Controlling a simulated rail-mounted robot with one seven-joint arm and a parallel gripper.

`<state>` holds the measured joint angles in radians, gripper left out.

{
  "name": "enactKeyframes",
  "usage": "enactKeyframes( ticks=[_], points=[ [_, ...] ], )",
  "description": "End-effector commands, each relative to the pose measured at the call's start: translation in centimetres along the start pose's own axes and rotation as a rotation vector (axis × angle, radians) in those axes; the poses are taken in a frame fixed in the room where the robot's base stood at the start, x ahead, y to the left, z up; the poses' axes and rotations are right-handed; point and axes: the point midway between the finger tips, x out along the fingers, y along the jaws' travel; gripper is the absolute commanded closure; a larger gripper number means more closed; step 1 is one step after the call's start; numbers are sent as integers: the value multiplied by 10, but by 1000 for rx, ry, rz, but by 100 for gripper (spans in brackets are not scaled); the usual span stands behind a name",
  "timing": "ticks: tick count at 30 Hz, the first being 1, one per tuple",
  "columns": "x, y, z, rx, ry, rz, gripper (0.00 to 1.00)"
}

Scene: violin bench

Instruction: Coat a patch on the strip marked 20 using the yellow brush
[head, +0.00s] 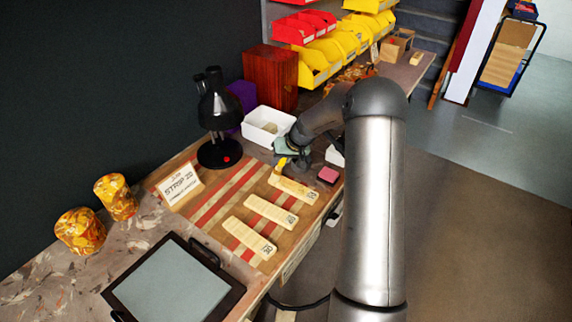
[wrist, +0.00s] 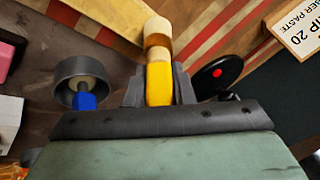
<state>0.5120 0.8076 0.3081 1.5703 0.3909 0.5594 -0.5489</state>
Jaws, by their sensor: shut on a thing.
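My gripper (wrist: 159,88) is shut on the yellow brush (wrist: 158,75), whose handle sits between the fingers. Its brown band and pale tip point away from the gripper, beside or over the end of a pale wooden strip (wrist: 100,15); I cannot tell whether they touch. In the head view, the brush (head: 281,163) is by the far strip (head: 293,188). A middle strip (head: 271,211) and a near strip (head: 249,240) lie on the striped board. Their end numbers are too small to read surely. A card (head: 181,185) reads "STRIP 20".
A grey cup (wrist: 62,94) with a blue-handled item (wrist: 86,100) stands beside my gripper. A dark-framed tablet (head: 175,285) lies nearer.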

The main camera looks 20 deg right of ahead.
Motion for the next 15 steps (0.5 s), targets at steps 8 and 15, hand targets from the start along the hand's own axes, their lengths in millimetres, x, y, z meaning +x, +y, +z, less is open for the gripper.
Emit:
enactKeyframes(
  ticks=[8,15],
  points=[
    [11,-10,-17,4,1,2,100],
    [-9,-22,-29,5,2,2,100]
  ],
)
